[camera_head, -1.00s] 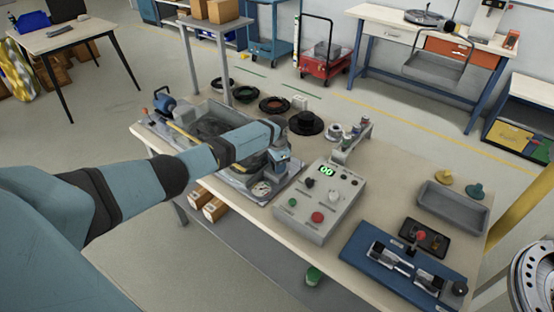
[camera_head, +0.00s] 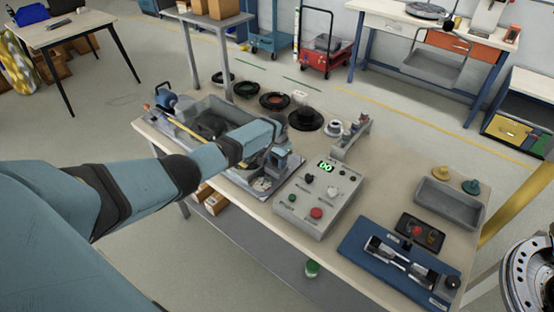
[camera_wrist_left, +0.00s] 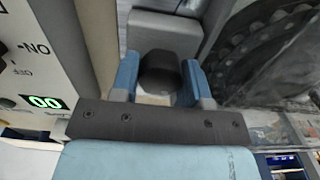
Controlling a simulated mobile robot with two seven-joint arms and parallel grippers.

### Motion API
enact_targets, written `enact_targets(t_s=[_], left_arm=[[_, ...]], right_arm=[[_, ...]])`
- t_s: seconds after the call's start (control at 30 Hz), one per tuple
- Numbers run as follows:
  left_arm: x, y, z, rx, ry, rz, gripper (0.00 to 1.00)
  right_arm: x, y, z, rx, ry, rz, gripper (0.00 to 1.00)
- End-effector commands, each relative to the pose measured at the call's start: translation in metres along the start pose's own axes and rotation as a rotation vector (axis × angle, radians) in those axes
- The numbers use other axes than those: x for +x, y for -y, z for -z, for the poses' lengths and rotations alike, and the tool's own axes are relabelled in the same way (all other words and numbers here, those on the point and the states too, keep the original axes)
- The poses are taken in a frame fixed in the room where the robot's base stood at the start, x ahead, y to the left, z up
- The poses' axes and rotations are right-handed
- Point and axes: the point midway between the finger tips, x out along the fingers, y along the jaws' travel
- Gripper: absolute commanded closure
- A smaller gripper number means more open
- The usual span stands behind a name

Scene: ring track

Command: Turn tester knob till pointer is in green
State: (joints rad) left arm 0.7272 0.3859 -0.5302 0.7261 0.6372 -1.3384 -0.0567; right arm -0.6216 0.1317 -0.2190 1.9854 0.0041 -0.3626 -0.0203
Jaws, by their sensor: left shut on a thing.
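The grey control box (camera_head: 318,195) on the bench has a lit green display (camera_head: 325,166) that seems to read 00, plus a black knob (camera_head: 309,178), a red button and a green button. My left gripper (camera_head: 279,152) is beside the box's left side, at the end of the grey fixture. In the left wrist view, its blue fingers (camera_wrist_left: 160,78) are shut on a dark round knob (camera_wrist_left: 160,73). A small pale dial (camera_head: 262,185) lies just below the gripper; its pointer and green zone are too small to read.
A blue fixture (camera_head: 398,262) and a grey tray (camera_head: 448,203) stand to the right. Black rings and a black flanged part (camera_head: 305,119) lie behind the gripper.

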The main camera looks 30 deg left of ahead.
Motion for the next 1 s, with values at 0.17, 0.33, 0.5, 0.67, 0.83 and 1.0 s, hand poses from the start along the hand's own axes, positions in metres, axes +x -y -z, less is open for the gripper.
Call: enact_targets(t_s=[0.17, 0.33, 0.5, 0.67, 0.83, 1.0], left_arm=[[-0.001, 0.000, 0.001, 0.001, -0.003, 0.001, 0.82], [-0.001, 0.000, 0.001, 0.001, -0.002, 0.001, 0.32], [-0.001, 0.001, 0.000, 0.001, -0.002, 0.001, 0.32], [-0.002, 0.001, 0.000, 0.001, -0.001, 0.001, 0.32], [-0.012, 0.002, 0.001, 0.000, -0.001, 0.002, 0.32], [-0.033, 0.003, 0.002, 0.000, -0.002, 0.002, 0.32]], right_arm=[[0.000, 0.000, 0.000, 0.001, 0.000, 0.000, 0.41], [0.000, 0.000, 0.000, 0.001, 0.000, 0.000, 0.41], [0.000, 0.000, 0.000, 0.001, 0.000, 0.000, 0.41], [-0.001, 0.000, 0.001, 0.001, 0.000, 0.000, 0.41], [-0.006, 0.000, 0.009, 0.001, 0.000, 0.000, 0.41], [-0.016, 0.001, 0.024, 0.001, 0.001, 0.000, 0.41]])
